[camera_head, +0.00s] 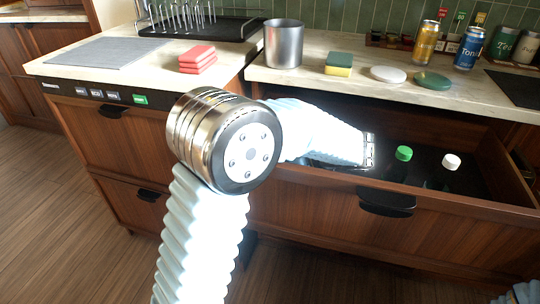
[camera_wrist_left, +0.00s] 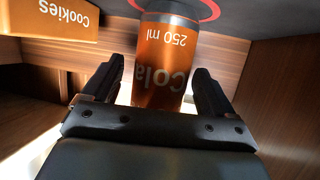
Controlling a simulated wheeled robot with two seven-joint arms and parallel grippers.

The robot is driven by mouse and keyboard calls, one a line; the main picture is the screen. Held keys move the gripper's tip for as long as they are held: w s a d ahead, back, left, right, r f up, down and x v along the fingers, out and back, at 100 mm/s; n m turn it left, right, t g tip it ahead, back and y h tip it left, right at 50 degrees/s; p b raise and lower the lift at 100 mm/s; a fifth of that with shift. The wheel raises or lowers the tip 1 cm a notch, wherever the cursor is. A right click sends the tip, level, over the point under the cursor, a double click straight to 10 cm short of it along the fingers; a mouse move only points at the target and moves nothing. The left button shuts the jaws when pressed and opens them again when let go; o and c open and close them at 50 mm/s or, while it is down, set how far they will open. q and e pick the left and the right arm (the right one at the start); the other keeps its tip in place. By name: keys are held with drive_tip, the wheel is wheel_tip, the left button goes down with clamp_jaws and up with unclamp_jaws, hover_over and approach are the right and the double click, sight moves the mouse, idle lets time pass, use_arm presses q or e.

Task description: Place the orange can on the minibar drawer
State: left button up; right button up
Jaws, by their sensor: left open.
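The orange can (camera_wrist_left: 162,70), labelled Cola 250 ml, shows upside down in the left wrist view. Its grey-rimmed end is against a dark surface with a red ring (camera_wrist_left: 210,10) around it. My left gripper (camera_wrist_left: 158,62) is open, with one finger on each side of the can and a gap visible beside it. In the head view my left forearm reaches into the open minibar drawer (camera_head: 330,205); its gripper and the orange can are hidden there. My right gripper is not in view.
A green-capped bottle (camera_head: 403,154) and a white-capped bottle (camera_head: 451,162) stand in the drawer. An orange Cookies box (camera_wrist_left: 62,22) is beside the can. The counter above holds a metal cup (camera_head: 283,45), a sponge (camera_head: 339,63), a yellow can (camera_head: 426,42) and a blue can (camera_head: 468,48).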

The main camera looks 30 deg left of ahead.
use_arm(q)
drive_tip(key=shift+d+r, duration=0.1)
drive_tip(key=shift+r, duration=0.1)
drive_tip(key=v, duration=0.7)
drive_tip(key=shift+d+b, duration=0.15)
drive_tip(key=shift+b, duration=0.25)
